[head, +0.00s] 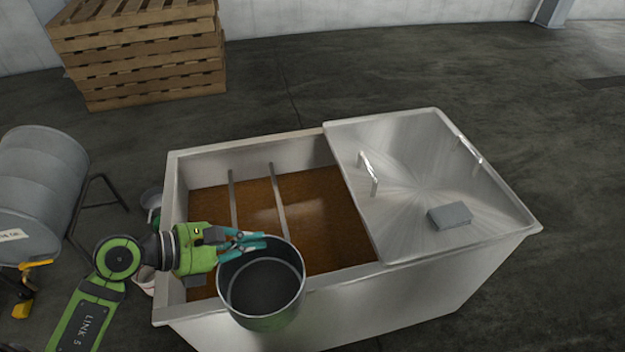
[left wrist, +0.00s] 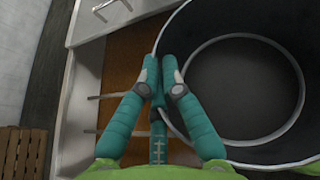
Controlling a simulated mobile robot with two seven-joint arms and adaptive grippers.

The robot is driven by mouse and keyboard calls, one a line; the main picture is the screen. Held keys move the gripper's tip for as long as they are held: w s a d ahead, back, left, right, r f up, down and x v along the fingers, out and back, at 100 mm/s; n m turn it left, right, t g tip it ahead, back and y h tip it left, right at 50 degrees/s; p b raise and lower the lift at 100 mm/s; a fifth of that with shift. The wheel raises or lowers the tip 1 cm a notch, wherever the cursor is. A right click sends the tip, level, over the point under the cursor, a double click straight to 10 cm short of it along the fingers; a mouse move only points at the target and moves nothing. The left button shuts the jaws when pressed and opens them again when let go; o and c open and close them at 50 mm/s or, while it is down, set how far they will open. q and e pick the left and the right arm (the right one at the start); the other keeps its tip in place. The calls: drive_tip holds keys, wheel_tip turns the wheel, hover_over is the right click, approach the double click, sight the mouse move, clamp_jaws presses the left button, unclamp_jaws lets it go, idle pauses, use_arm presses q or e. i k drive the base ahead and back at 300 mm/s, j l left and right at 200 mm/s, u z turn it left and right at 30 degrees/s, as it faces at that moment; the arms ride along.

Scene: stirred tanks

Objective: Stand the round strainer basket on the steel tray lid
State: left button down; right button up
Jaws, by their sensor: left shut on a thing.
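The round strainer basket (head: 262,292) is a dark grey, open-topped cylinder with a light rim. My left gripper (head: 262,241) is shut on its rim, and the basket hangs upright over the front wall of the tank. My right gripper is not in view.
The steel tank (head: 420,305) holds brown liquid (head: 325,220) with two bars across it. The lid bears two handles (head: 369,173) and a grey block (head: 449,215) near its front. The lid's middle is clear.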

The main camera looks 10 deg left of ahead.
sight(412, 164)
drive_tip(key=i+l, duration=0.15)
drive_tip(key=l, duration=0.2)
drive_tip(key=i+l+u, duration=0.1)
drive_tip(key=l, duration=0.3)
drive_tip(key=i+l, duration=0.25)
drive_tip(key=i+l+u, duration=0.1)
drive_tip(key=l, duration=0.4)
drive_tip(key=i+l, duration=0.15)
drive_tip(key=l, duration=0.25)
drive_tip(key=i+l+u, duration=0.1)
drive_tip(key=l, duration=0.3)
drive_tip(key=i+l, duration=0.15)
drive_tip(key=l, duration=0.25)
drive_tip(key=i+u, duration=0.05)
